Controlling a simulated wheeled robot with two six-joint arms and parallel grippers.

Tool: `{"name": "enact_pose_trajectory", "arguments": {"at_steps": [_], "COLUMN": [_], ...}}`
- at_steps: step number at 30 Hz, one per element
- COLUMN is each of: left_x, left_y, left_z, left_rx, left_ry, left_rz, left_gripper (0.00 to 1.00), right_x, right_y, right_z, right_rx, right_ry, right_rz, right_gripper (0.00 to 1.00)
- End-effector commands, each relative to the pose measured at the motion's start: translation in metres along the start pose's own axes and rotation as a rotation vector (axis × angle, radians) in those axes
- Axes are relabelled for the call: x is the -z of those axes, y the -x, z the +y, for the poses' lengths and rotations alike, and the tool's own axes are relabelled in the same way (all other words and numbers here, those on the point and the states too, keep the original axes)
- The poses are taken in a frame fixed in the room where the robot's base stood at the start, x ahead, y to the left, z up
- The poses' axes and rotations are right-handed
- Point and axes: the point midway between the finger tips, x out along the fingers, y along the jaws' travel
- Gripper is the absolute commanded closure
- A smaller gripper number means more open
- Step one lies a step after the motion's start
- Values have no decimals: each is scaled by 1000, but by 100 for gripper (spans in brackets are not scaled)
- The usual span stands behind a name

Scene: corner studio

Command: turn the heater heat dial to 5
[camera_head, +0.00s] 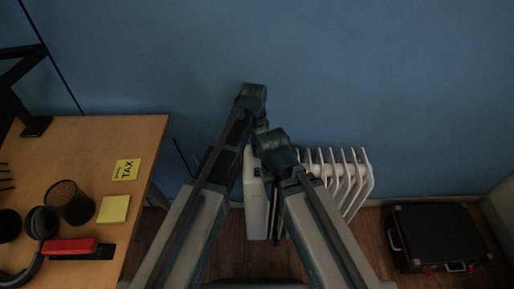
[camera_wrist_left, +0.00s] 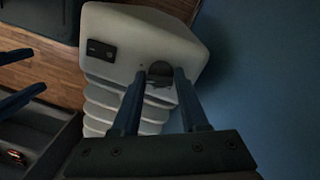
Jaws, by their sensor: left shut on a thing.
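The white finned heater (camera_head: 257,205) stands on the floor against the blue wall, partly covered by my arms in the head view. In the left wrist view the heater (camera_wrist_left: 140,35) shows its pale end panel, with a small dark switch plate (camera_wrist_left: 101,50) and the round dark heat dial (camera_wrist_left: 160,70). My left gripper (camera_wrist_left: 161,76) has its two fingers on either side of the dial and is shut on it. The dial's marks cannot be read. Two dark prongs at the left edge look like my right gripper's fingers (camera_wrist_left: 20,76), apart and empty.
A wooden desk (camera_head: 84,145) with a pen cup (camera_head: 70,203), headphones and sticky notes stands at the left. A black case (camera_head: 437,236) lies on the floor at the right. The blue wall is close behind the heater.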

Motion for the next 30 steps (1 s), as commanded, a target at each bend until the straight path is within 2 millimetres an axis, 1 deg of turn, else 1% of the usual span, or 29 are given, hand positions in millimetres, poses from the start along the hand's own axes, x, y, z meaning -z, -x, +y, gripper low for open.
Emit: {"name": "enact_pose_trajectory", "arguments": {"at_steps": [6,12,19,30], "left_x": [-1,-1,0,0], "left_y": [0,0,0,0], "left_z": [-2,-2,-2,-3], "left_rx": [3,4,4,5], "left_ry": [-125,-195,-228,-231], "left_rz": [-13,-18,-20,-20], "left_gripper": [100,100,100,100], "right_x": [0,0,0,0], "right_y": [0,0,0,0], "right_z": [0,0,0,0], "right_rx": [0,0,0,0], "right_ry": [0,0,0,0], "right_rz": [0,0,0,0], "right_gripper": [50,50,50,50]}}
